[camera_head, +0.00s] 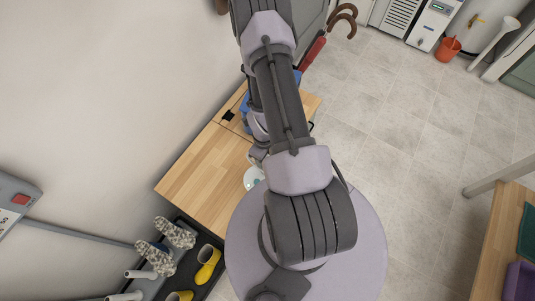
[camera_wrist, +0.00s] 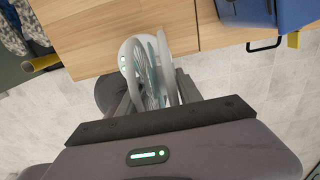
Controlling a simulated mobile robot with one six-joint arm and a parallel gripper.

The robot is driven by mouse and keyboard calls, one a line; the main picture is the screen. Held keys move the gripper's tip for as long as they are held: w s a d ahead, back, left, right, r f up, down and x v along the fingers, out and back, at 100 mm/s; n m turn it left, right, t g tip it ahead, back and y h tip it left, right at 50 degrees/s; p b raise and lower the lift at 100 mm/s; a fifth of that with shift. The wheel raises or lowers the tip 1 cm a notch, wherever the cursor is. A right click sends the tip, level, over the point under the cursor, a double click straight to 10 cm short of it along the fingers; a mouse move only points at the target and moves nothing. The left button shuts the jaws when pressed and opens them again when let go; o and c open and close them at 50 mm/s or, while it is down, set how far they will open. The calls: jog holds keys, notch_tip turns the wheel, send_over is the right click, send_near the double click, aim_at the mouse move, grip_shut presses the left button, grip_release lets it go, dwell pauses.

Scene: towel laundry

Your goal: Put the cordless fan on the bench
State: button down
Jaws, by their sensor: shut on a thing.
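The cordless fan (camera_wrist: 150,70) is white with a round grille, and its base has small green lights. My gripper (camera_wrist: 157,88) is shut on it, with a dark finger on each side. A small white part of the fan (camera_head: 252,178) shows in the head view at the bench's near edge; my arm hides the rest. The wooden bench (camera_head: 192,180) stands along the wall, and its top (camera_wrist: 95,32) lies just beyond the fan in the wrist view. I cannot tell whether the fan touches the bench.
A blue object (camera_wrist: 290,14) is at the bench's far part. Umbrellas (camera_head: 314,52) stand beyond the bench. The near bench top looks bare. Another wooden table (camera_head: 488,245) is at right.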

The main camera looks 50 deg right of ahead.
jog(key=w+a+f+b, duration=0.2)
jog(key=w, duration=0.3)
jog(key=w+a+f+b, duration=0.2)
jog(key=w+a, duration=0.1)
jog(key=w, duration=0.3)
jog(key=shift+w+f, duration=0.25)
jog(key=shift+f, duration=0.2)
jog(key=c, duration=0.8)
grip_release()
